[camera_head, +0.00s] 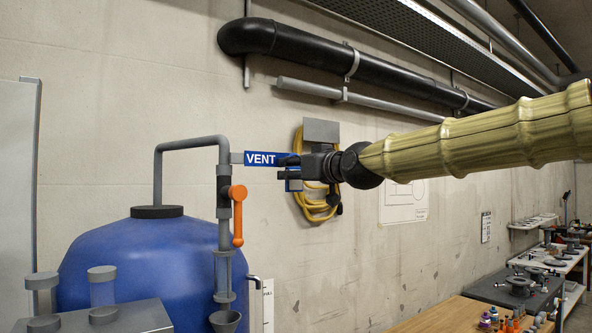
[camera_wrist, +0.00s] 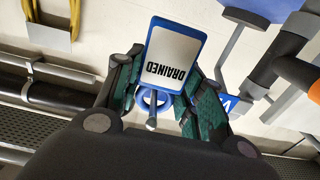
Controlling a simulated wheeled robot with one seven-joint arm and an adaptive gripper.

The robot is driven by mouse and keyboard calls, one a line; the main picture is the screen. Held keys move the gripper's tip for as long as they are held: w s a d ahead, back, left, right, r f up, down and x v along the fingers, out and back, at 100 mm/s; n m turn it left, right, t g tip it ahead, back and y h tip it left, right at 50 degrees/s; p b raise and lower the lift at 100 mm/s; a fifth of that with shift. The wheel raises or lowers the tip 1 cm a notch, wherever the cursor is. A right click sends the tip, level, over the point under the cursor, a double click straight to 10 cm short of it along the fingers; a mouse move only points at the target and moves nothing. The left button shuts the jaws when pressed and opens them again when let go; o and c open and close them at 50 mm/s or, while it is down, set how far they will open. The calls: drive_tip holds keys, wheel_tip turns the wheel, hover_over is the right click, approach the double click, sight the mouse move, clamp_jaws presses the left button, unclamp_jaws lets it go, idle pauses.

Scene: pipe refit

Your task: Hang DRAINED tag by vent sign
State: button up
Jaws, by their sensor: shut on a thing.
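The DRAINED tag (camera_wrist: 172,52) is a white plate with a blue border, its lettering upside down in the wrist view. A blue ring (camera_wrist: 152,100) at its end lies between the fingers of my gripper (camera_wrist: 158,92), which is shut on the tag. In the head view my gripper (camera_head: 286,168) is level with the right end of the blue VENT sign (camera_head: 260,159) and covers part of it. In the wrist view the sign (camera_wrist: 229,103) is partly hidden behind the right finger. I cannot tell whether tag and sign touch.
A grey pipe with an orange valve handle (camera_head: 238,215) stands left of the sign, above a blue tank (camera_head: 130,265). A yellow hose coil (camera_head: 312,205) hangs on the wall behind my gripper. A black pipe (camera_head: 320,65) runs overhead. A workbench (camera_head: 455,318) stands lower right.

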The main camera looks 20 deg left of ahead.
idle(0.3)
drive_tip(key=o, duration=0.9)
drive_tip(key=shift+f, duration=0.1)
drive_tip(key=shift+o, duration=0.4)
drive_tip(key=shift+w+a, duration=0.1)
drive_tip(key=shift+a, duration=0.05)
drive_tip(key=shift+d, duration=0.2)
drive_tip(key=v, duration=1.2)
drive_tip(key=shift+a, duration=0.15)
drive_tip(key=shift+b+v, duration=0.95)
drive_tip(key=shift+v, duration=1.65)
